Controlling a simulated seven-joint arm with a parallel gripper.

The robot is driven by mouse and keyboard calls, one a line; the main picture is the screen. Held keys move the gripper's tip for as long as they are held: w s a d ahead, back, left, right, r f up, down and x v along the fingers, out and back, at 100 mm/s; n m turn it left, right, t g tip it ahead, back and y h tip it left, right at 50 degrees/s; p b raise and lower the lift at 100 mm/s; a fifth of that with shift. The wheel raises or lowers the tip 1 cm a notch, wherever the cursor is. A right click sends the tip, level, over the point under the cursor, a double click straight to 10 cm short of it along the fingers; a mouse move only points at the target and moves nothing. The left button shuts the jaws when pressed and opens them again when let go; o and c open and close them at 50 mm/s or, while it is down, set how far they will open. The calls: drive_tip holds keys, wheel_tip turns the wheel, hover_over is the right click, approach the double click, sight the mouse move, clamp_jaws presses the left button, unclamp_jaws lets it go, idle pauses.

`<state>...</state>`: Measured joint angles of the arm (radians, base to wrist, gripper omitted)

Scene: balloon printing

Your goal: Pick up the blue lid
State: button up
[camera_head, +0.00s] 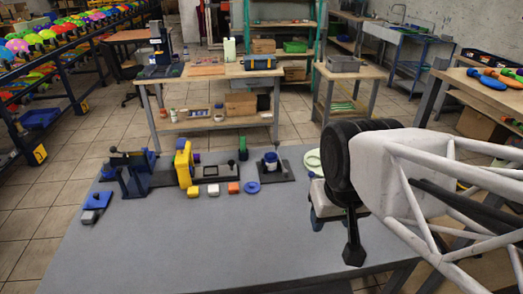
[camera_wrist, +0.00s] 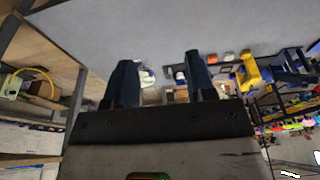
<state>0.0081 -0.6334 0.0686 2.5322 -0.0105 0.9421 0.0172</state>
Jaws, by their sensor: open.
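The blue lid (camera_head: 252,187) looks like a small flat blue ring lying on the grey table, to the right of an orange block (camera_head: 233,187). My gripper (camera_head: 336,238) is over the right part of the table, well to the right of the lid and apart from it. In the wrist view my gripper (camera_wrist: 160,68) has its two dark fingers spread, with nothing held between them. I cannot tell the lid clearly in the wrist view.
A yellow frame (camera_head: 183,164), white and yellow blocks and a dark stand with a cup (camera_head: 271,160) are near the lid. A blue device (camera_head: 130,174) is at the left. A pale green round piece (camera_head: 312,160) lies near my arm. The table's front is clear.

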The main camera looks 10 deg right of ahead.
drive_tip(key=o, duration=0.9)
drive_tip(key=shift+c, duration=0.2)
drive_tip(key=w+a+f+n+g, duration=0.15)
drive_tip(key=w+n, duration=0.35)
drive_tip(key=w, duration=0.7)
drive_tip(key=w+a+f+n, duration=0.2)
drive_tip(key=w+n, duration=0.3)
drive_tip(key=w, duration=0.6)
drive_tip(key=w+a+f+n, duration=0.2)
drive_tip(key=w+f+n, duration=0.1)
drive_tip(key=w+f, duration=0.2)
drive_tip(key=w+a+f+n, duration=0.2)
drive_tip(key=w+f+n, duration=0.1)
drive_tip(key=w+f, duration=0.3)
drive_tip(key=w+a+f+n+g, duration=0.1)
drive_tip(key=w+a+f+n, duration=0.1)
drive_tip(key=w+f, duration=0.4)
drive_tip(key=shift+w+a+f+n, duration=0.2)
drive_tip(key=shift+w+n, duration=0.2)
drive_tip(key=shift+w, duration=0.35)
drive_tip(key=shift+w+a+f+n, duration=0.15)
drive_tip(key=shift+w+n, duration=0.25)
drive_tip(key=shift+w, duration=0.35)
drive_tip(key=shift+w+a+f, duration=0.1)
drive_tip(key=shift+w, duration=0.1)
